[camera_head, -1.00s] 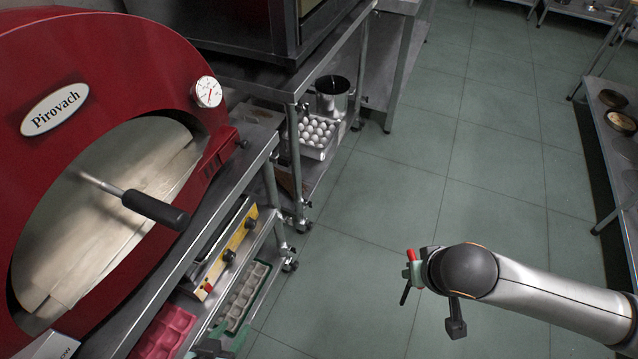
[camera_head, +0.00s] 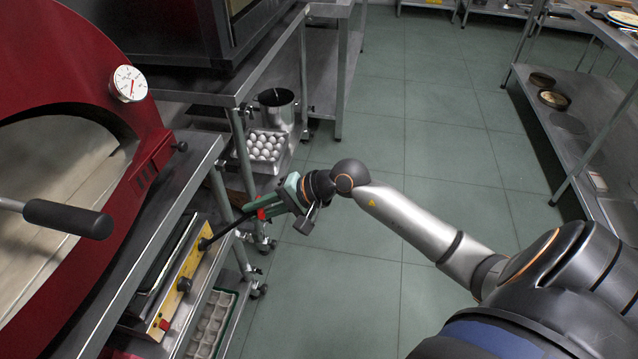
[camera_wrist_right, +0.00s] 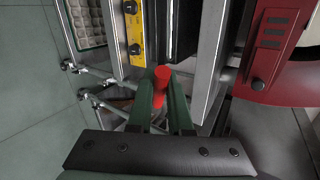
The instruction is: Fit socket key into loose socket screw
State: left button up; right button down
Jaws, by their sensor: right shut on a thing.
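My right gripper (camera_head: 272,207) has green fingers and is shut on the socket key (camera_head: 262,214), which has a red grip part and a long dark shaft. The shaft points left and down toward the yellow strip (camera_head: 178,290) under the red oven. Its tip appears close to the far dark screw (camera_head: 204,243) on that strip; I cannot tell whether it touches or is seated. In the right wrist view the red part of the key (camera_wrist_right: 162,78) shows between the fingers, and its shaft is hidden. Two dark screws show on the yellow strip (camera_wrist_right: 133,30) there. My left gripper is out of view.
The red oven (camera_head: 75,60) stands on a steel stand at left, with a black-handled tool (camera_head: 68,218) at its mouth. An egg tray (camera_head: 264,146) and a steel pot (camera_head: 276,108) sit on the shelf beyond. The green floor is open in the middle.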

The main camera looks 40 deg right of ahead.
pick_arm(q)
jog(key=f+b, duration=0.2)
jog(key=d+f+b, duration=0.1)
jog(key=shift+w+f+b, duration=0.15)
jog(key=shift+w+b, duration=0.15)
jog(key=shift+b, duration=0.1)
pick_arm(e)
jog(key=w+d+f+m+t+h, duration=0.1)
jog(key=d+f+m+t+h, duration=0.1)
jog(key=d, duration=0.7)
jog(key=w+d+f+m+t+h, duration=0.1)
jog(key=d+f+m+t+h, duration=0.1)
jog(key=d+m+t, duration=0.3)
jog(key=d+m+h, duration=0.1)
jog(key=d, duration=0.2)
jog(key=shift+d+f+m+t, duration=0.3)
jog(key=shift+d, duration=0.1)
jog(key=shift+s, duration=0.1)
pick_arm(q)
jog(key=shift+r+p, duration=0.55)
jog(key=shift+p, duration=0.35)
pick_arm(e)
jog(key=w+a, duration=0.1)
jog(key=w, duration=0.1)
jog(key=w+a, duration=0.2)
jog(key=shift+w+a, duration=0.1)
jog(key=shift+a, duration=0.2)
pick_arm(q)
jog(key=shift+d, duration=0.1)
